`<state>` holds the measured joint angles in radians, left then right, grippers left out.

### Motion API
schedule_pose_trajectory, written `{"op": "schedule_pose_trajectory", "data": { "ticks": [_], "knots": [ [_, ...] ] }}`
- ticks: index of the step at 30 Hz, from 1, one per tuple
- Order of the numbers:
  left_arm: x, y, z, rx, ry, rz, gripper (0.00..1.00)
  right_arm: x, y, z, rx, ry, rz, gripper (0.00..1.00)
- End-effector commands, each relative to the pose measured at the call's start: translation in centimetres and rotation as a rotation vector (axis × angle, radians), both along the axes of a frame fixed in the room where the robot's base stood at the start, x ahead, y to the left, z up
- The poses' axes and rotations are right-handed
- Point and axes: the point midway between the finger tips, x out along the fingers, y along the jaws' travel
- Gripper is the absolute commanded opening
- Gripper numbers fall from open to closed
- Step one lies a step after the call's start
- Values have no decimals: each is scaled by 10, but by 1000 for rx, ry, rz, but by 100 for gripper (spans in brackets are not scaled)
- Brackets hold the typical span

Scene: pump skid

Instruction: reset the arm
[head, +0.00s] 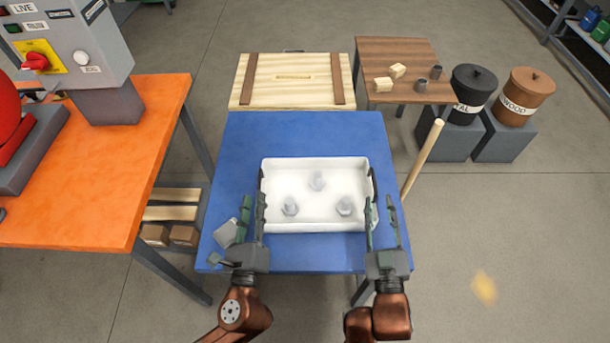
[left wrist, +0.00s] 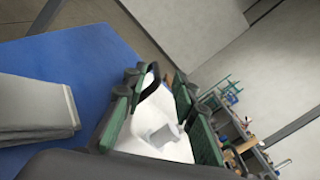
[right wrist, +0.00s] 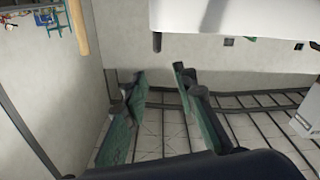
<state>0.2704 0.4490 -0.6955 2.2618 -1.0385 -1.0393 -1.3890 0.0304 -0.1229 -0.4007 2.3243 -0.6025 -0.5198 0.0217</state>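A white tray (head: 315,226) with dark handles at its left and right ends sits on the blue table (head: 300,130). My left gripper (head: 253,203) is open at the tray's left end. In the left wrist view, the dark left handle (left wrist: 150,82) shows between its fingers, with the white tray behind; I cannot tell whether they touch it. My right gripper (head: 381,208) is open at the tray's right end. In the right wrist view, the gap between its fingers looks empty and the tray (right wrist: 230,15) is above.
A grey block (head: 227,234) lies on the blue table beside my left gripper. An orange table (head: 100,190) with a control box (head: 75,50) stands left. A wooden crate (head: 290,95), a brown table (head: 390,55) and two bins (head: 525,95) are behind. A wooden handle (head: 424,155) leans right of the table.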

Motion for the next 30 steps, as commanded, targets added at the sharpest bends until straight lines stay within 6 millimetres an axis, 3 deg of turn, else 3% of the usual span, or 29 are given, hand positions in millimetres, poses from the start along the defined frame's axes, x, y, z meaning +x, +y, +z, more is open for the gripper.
{"op": "schedule_pose_trajectory", "data": {
  "ticks": [1, 11, 24, 30],
  "knots": [
    [0, 0, 0, 0, 0, 0, 26, -5, 5, -8, 60, 28, -9, 26],
    [0, 0, 0, 0, 0, 0, 26, 3, 7, -8, 62, 29, -10, 26],
    [0, 0, 0, 0, 0, 0, 26, 76, 10, -5, 85, 34, -17, 26],
    [36, 2, 2, 1, -2, 0, 26, 75, 9, -6, 86, 37, -18, 26]
  ]
}}
